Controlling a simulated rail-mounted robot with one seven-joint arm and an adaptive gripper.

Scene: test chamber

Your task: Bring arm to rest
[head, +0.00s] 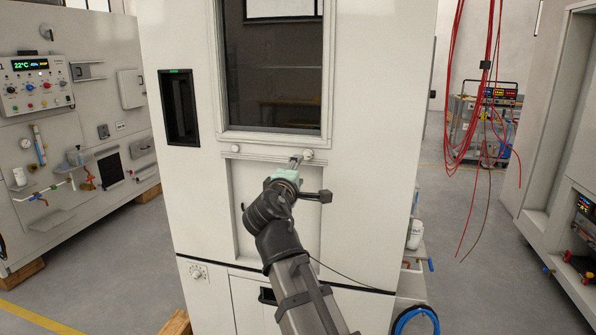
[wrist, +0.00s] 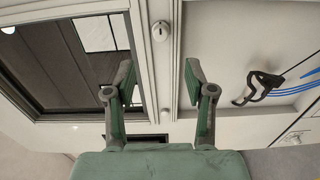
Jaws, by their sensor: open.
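My arm reaches up from the bottom of the head view to the front of a large white test chamber (head: 360,120). My gripper (head: 297,160), seen small and partly hidden by my own wrist, is in front of the chamber just below its dark window (head: 272,80). In the wrist view my gripper (wrist: 159,78) has its two green-grey fingers wide apart with nothing between them. The chamber's window frame (wrist: 148,75) and a round knob (wrist: 160,30) lie beyond the fingers. I cannot tell the exact gap to the chamber front.
A control panel (head: 35,84) stands at the left. Red cables (head: 468,90) hang at the right, near a cart with instruments (head: 485,120). A blue hose (head: 415,318) lies at the lower right. A black handle (wrist: 260,87) shows in the wrist view. Floor (head: 463,230) is open at right.

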